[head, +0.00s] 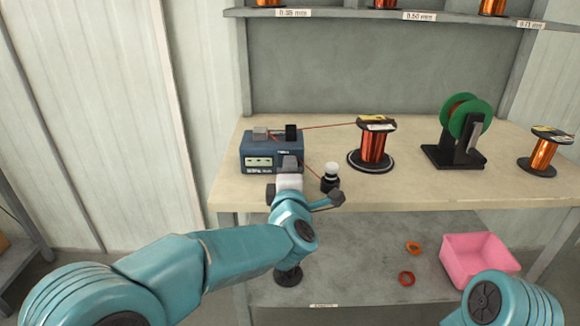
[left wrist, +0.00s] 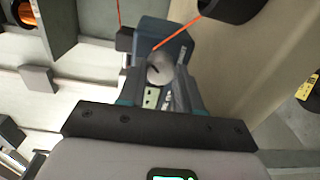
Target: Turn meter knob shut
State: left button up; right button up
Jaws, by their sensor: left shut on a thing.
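The meter is a dark blue box (head: 258,150) with a pale display, at the left end of the bench. My left gripper (head: 290,163) is at the right part of its front face and hides the knob in the head view. In the left wrist view the knob (left wrist: 160,71) is a round grey disc with a dark slanted mark, between the two fingers of my left gripper (left wrist: 162,82). The gripper is shut on the knob. The blue meter body (left wrist: 158,30) shows behind it. Of my right arm only a teal link shows in the head view, and its gripper is out of view.
A black bottle with a white cap (head: 330,178) stands just right of my left gripper. A copper wire spool (head: 374,148) and a green-flanged reel on a black stand (head: 466,117) are farther right. A pink bin (head: 480,256) sits on the lower shelf.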

pick_arm(q)
jog(key=m+p, duration=0.3)
jog(key=m, duration=0.2)
jog(key=m+p, duration=0.2)
jog(key=m, duration=0.2)
jog(key=shift+m, duration=0.4)
jog(key=m+p, duration=0.3)
jog(key=m, duration=0.2)
jog(key=shift+f+m+p, duration=0.1)
jog(key=shift+m+p, duration=0.6)
jog(key=shift+m, duration=1.3)
jog(key=o, duration=1)
jog(key=shift+s, duration=0.15)
jog(key=s, duration=1.6)
jog(key=shift+d, duration=0.2)
